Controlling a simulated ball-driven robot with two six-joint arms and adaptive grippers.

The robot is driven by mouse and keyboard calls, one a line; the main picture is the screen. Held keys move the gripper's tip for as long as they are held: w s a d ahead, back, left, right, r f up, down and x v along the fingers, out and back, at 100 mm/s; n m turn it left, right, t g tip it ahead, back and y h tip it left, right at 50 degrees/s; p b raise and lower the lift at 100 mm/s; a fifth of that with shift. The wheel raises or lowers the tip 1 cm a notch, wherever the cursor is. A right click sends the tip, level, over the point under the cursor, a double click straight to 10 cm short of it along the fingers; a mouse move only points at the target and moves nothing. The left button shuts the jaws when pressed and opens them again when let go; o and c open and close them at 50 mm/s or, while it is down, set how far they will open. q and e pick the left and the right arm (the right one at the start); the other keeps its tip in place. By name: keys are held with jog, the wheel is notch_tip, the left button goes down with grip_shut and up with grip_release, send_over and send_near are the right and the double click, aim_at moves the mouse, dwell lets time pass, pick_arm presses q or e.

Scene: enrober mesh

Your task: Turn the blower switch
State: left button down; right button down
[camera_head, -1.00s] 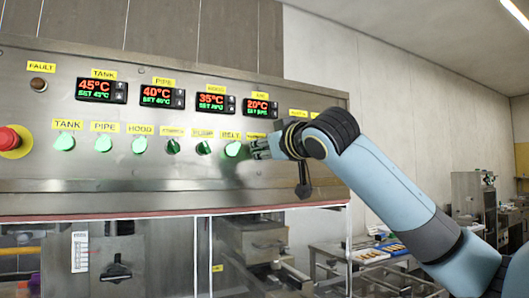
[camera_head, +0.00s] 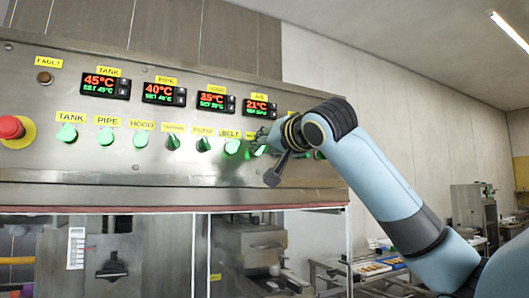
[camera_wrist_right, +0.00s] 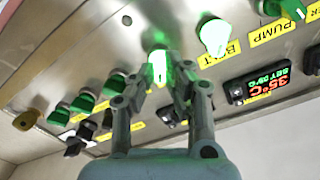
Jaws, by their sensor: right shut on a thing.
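A row of green switches runs along the steel control panel (camera_head: 60,185). My right gripper (camera_head: 262,140) is at the panel, just right of the belt switch (camera_head: 232,146). In the right wrist view my right gripper (camera_wrist_right: 170,75) has its fingers closed around a brightly lit green switch (camera_wrist_right: 157,66), the one beside the belt switch (camera_wrist_right: 214,38). The held switch also shows partly below the fingers in the head view (camera_head: 260,151). Its label is mostly hidden, so I cannot read the name. My left gripper is not in view.
The red emergency button (camera_head: 11,127) is at the panel's far left. Temperature displays (camera_head: 106,86) sit above the switches. In the right wrist view, more green switches (camera_wrist_right: 84,103) stand close by on the other side of the gripper. Glass panes are below the panel.

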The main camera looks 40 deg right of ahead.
jog(key=shift+m, duration=0.4)
jog(key=c, duration=1.4)
grip_release()
jog(key=shift+o, duration=0.2)
jog(key=v, duration=0.7)
jog(key=shift+s, duration=0.25)
jog(key=shift+f, duration=0.1)
